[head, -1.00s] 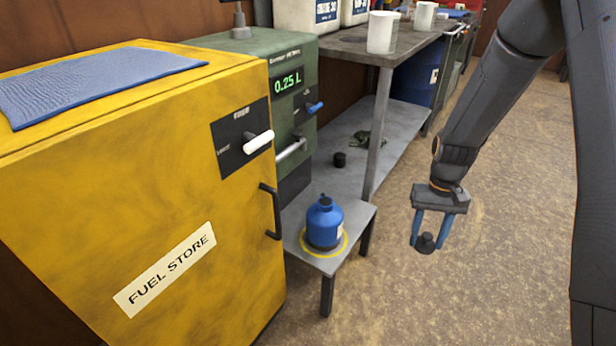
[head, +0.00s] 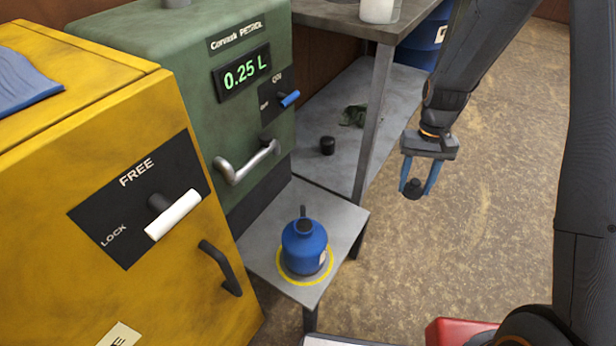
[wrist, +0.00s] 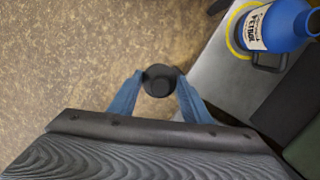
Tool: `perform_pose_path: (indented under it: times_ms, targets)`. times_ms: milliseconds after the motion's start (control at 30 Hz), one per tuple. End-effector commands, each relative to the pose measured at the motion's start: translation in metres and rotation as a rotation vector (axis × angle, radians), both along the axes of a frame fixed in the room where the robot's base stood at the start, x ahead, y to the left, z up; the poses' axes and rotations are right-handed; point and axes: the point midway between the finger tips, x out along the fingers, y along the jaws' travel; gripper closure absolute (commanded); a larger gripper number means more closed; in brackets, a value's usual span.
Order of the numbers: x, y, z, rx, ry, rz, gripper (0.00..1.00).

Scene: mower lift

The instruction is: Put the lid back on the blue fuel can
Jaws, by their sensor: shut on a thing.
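The blue fuel can (head: 304,250) stands upright on a small grey stand (head: 335,213), inside a yellow ring marking. Its dark neck shows at the top, with no lid on it. It also shows at the upper right of the wrist view (wrist: 287,27), with a label reading PETROL. My gripper (head: 413,188) is shut on the black lid (head: 412,187), to the right of the can, above the floor and apart from the can. In the wrist view the lid (wrist: 160,80) sits between the two blue fingertips.
The green dispenser (head: 190,60) reading 0.25 L stands behind the stand. The yellow fuel store (head: 60,200) is at left, its handle by FREE. A grey bench (head: 335,18) with a lower shelf stands behind, holding a black cup-like thing (head: 327,146).

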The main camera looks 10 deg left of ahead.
Motion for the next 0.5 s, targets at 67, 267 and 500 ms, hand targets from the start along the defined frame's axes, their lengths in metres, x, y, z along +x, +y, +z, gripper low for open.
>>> perform_pose_path:
  times_ms: [67, 267, 500]
  targets:
    - [-0.006, 0.019, 0.006, 0.003, -0.001, -0.02, 0.81]
    - [-0.031, 0.095, 0.022, 0.016, -0.007, -0.139, 0.81]
    - [-0.081, 0.189, 0.04, 0.021, -0.006, -0.324, 0.81]
